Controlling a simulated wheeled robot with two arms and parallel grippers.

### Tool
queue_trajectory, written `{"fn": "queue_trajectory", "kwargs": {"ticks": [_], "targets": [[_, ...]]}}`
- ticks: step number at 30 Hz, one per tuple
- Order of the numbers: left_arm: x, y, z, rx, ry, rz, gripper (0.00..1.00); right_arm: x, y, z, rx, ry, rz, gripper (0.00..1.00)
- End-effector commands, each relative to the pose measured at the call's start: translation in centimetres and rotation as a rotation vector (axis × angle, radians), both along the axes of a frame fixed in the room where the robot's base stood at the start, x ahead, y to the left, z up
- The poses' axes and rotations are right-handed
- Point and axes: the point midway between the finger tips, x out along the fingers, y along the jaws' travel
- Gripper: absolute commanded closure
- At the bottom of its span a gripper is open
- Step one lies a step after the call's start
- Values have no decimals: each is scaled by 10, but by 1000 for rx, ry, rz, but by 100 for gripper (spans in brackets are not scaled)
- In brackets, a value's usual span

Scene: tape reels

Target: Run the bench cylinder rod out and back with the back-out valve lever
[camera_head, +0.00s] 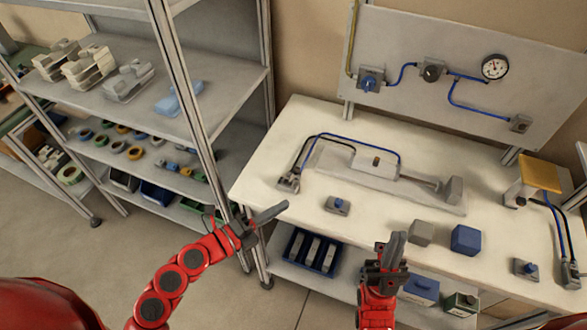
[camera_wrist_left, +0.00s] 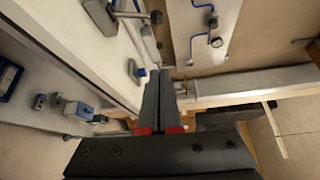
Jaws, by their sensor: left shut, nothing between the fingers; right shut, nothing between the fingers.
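The bench cylinder (camera_head: 375,163) lies on a grey base plate at the middle of the white bench. Its rod (camera_head: 420,182) points right towards a grey end block (camera_head: 453,190). A valve with a dark lever (camera_head: 288,181) stands left of the cylinder, with a black and a blue hose running from it. I cannot tell which valve is the back-out one. My left gripper (camera_head: 284,206) is shut and empty, in front of the bench's left front edge; its fingers also show in the left wrist view (camera_wrist_left: 158,90). My right gripper (camera_head: 398,240) is shut and empty near the front edge.
A grey block (camera_head: 420,233) and a blue block (camera_head: 465,240) stand right of my right gripper. A gauge panel (camera_head: 450,75) rises behind. A shelf rack (camera_head: 200,85) stands left.

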Motion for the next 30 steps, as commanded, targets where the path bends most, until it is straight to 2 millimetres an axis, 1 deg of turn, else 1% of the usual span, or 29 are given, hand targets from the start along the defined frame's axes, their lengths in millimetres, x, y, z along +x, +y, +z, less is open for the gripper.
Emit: {"fn": "queue_trajectory", "kwargs": {"ticks": [9, 14, 19, 27, 30], "targets": [[1, 0, -1, 3, -1, 2, 100, 0, 0, -1, 0, 0, 0, 100], [6, -6, 0, 2, -1, 0, 100, 0, 0, 3, 0, 0, 0, 100], [20, -23, 1, 1, -3, -2, 100, 0, 0, 11, 0, 0, 0, 100], [51, -59, -2, -1, -1, -4, 100, 0, 0, 27, 0, 0, 0, 100], [63, -70, -4, -1, -1, 0, 100, 0, 0, 31, 0, 0, 0, 100]]}}
